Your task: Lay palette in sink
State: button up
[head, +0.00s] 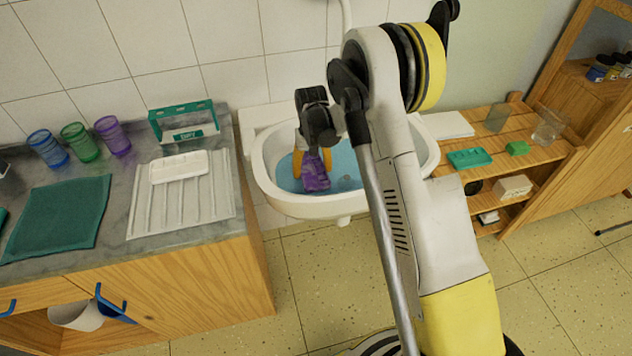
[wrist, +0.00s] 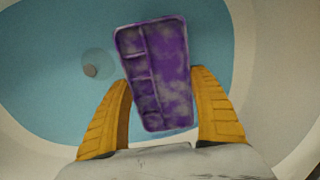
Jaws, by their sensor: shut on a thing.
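The purple palette (head: 317,178) has a row of small wells along one side and pale smudges; it also shows in the wrist view (wrist: 172,58). My gripper (head: 312,160) is shut on it, with one yellow finger on each long side in the wrist view (wrist: 160,88). The white sink (head: 262,178) has a blue inside, and its drain (wrist: 91,71) lies to the left of the palette in the wrist view. The palette is over the blue basin, within the rim. I cannot tell whether it touches the bottom.
A grey counter (head: 120,260) at left holds three coloured cups (head: 80,143), a green cloth (head: 58,217), a ribbed white tray (head: 140,215) with a white palette (head: 179,167), and a green holder (head: 184,122). A wooden shelf (head: 545,155) stands at right.

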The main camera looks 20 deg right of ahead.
aim_at(312, 173)
jog(key=shift+f+b, duration=0.85)
jog(key=shift+f, duration=1.4)
jog(key=shift+f, duration=0.1)
jog(key=shift+f, duration=0.15)
jog(key=o, duration=1.3)
